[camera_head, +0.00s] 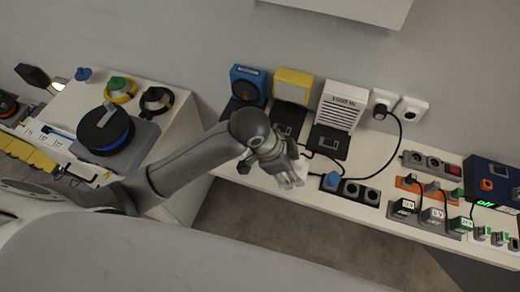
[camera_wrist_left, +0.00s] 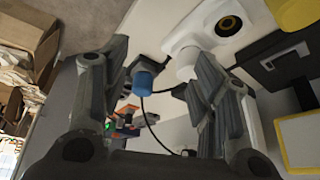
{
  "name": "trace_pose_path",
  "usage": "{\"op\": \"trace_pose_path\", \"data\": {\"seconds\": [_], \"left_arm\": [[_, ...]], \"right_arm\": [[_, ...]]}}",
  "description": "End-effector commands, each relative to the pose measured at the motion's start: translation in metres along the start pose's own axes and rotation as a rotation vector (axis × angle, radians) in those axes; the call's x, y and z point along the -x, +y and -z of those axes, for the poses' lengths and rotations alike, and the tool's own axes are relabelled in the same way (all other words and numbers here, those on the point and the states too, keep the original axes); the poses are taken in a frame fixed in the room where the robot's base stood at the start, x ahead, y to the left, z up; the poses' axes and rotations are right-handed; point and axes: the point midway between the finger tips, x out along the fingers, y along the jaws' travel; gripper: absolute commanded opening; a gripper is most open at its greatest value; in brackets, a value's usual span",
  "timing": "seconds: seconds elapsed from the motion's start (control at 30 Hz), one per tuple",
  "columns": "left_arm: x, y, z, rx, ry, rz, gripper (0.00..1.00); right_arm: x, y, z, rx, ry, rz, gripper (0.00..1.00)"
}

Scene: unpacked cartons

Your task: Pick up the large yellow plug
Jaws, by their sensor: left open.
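My left gripper (camera_head: 289,180) is open above the front edge of the white bench, with nothing between its fingers; it also shows in the left wrist view (camera_wrist_left: 152,75). A rounded yellow object (camera_wrist_left: 297,12) is cut off at the top right corner of the left wrist view, outside the fingers. I cannot tell whether it is the large yellow plug. No clear large yellow plug shows in the head view; my arm and gripper hide part of the bench. My right gripper is not in view.
A blue plug (camera_head: 331,179) stands on a black socket strip, just right of the gripper; it also shows in the wrist view (camera_wrist_left: 142,82). A white socket piece (camera_wrist_left: 204,28) lies beside it. Behind stand a yellow box (camera_head: 293,86) and a white box (camera_head: 342,106). A black cable (camera_head: 396,146) crosses the bench.

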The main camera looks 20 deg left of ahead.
Motion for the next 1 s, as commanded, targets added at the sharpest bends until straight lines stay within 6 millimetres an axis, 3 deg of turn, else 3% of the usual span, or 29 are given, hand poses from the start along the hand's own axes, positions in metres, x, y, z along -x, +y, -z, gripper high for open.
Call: {"op": "trace_pose_path", "data": {"seconds": [0.13,0.3,0.5,0.7,0.83,1.0], "left_arm": [[0.013,-0.018,0.005,-0.177,-0.082,-0.027,0.55],[0.032,-0.043,-0.005,-0.324,-0.204,-0.060,0.55],[0.063,-0.076,-0.025,-0.413,-0.342,-0.094,0.55],[0.083,-0.094,-0.036,-0.436,-0.410,-0.115,0.55],[0.079,-0.096,-0.042,-0.436,-0.422,-0.122,0.55],[0.054,-0.094,-0.053,-0.436,-0.421,-0.124,0.55]], "right_arm": [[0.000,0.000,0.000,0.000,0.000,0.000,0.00],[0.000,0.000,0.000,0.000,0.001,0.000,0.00],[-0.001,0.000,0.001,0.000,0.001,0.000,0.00],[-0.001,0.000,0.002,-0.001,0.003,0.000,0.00],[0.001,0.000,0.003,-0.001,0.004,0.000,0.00],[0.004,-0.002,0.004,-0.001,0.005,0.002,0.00]]}}
